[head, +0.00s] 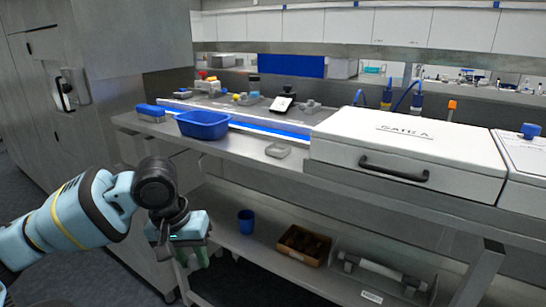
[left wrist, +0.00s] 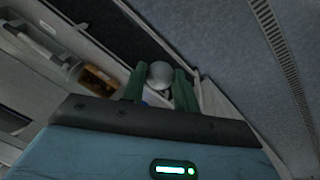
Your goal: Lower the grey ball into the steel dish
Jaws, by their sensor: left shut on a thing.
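My left gripper (head: 196,258) hangs in front of the bench, below the level of the worktop, with its green fingers pointing down. In the left wrist view the gripper (left wrist: 160,88) is shut on the grey ball (left wrist: 160,74), which sits between the fingertips. I cannot make the ball out in the head view. A small steel dish (head: 278,150) stands on the worktop near its front edge, up and to the right of the gripper and well apart from it. My right gripper is not in view.
A blue tub (head: 203,124) stands left of the dish, and a large white lidded box (head: 408,150) stands to its right. The worktop edge (head: 235,150) lies between gripper and dish. The lower shelf holds a blue cup (head: 246,221) and a brown box (head: 304,244).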

